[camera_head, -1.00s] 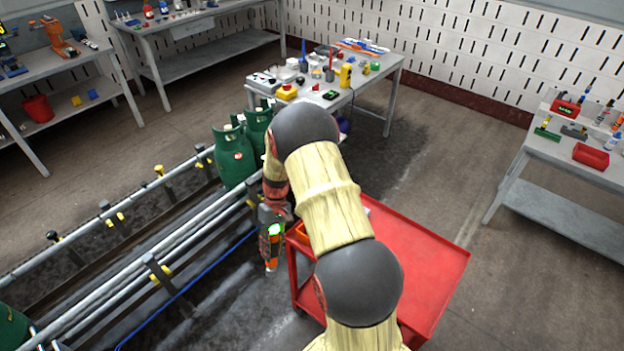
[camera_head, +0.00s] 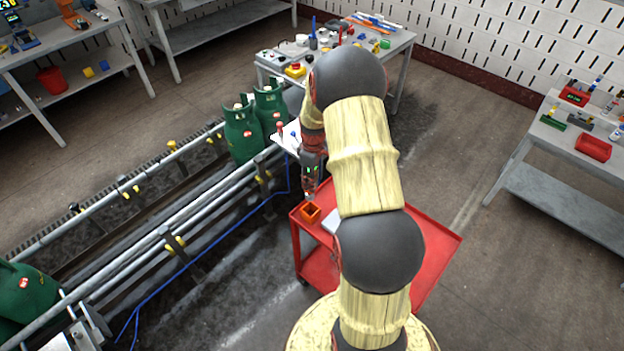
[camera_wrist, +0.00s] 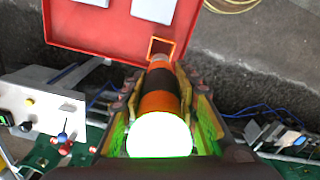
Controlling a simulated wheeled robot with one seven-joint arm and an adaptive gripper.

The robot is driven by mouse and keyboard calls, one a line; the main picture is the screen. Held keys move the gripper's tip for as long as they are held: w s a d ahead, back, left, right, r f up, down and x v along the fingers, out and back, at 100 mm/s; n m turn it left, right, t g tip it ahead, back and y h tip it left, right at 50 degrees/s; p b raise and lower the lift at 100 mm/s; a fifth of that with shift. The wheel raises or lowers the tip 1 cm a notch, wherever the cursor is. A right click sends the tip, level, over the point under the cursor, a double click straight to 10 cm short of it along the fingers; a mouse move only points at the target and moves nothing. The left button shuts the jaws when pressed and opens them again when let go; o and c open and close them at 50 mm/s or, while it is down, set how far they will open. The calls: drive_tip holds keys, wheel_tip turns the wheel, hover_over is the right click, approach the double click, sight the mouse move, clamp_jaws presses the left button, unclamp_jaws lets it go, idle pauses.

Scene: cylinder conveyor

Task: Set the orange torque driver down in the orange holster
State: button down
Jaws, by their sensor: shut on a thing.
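My gripper (camera_head: 311,168) is above the left corner of the red cart. In the wrist view my gripper (camera_wrist: 163,92) is shut on the orange and black torque driver (camera_wrist: 158,103), whose pale round end faces the camera. The driver (camera_head: 311,183) points down in the head view. The orange holster (camera_head: 311,212) is an open square box at the cart's corner, just below the driver. In the wrist view the driver's far end overlaps the near side of the holster (camera_wrist: 161,41). I cannot tell whether the tip is inside or above it.
The red cart (camera_head: 437,236) has bare top to the right. A pale flat item (camera_head: 331,222) lies beside the holster. Green gas cylinders (camera_head: 243,133) stand on the conveyor (camera_head: 150,250) to the left. A cluttered workbench (camera_head: 400,42) is behind my arm.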

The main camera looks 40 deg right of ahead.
sight(312, 197)
drive_tip(key=shift+r, duration=0.15)
drive_tip(key=shift+r, duration=0.15)
drive_tip(key=shift+f+b, duration=1.45)
drive_tip(key=shift+f, duration=1.1)
drive_tip(key=shift+f+b, duration=1.7)
drive_tip(key=shift+f, duration=0.95)
drive_tip(key=shift+f, duration=0.15)
wheel_tip(312, 197, down, 3)
drive_tip(key=shift+r+b, duration=0.1)
drive_tip(key=shift+b, duration=0.9)
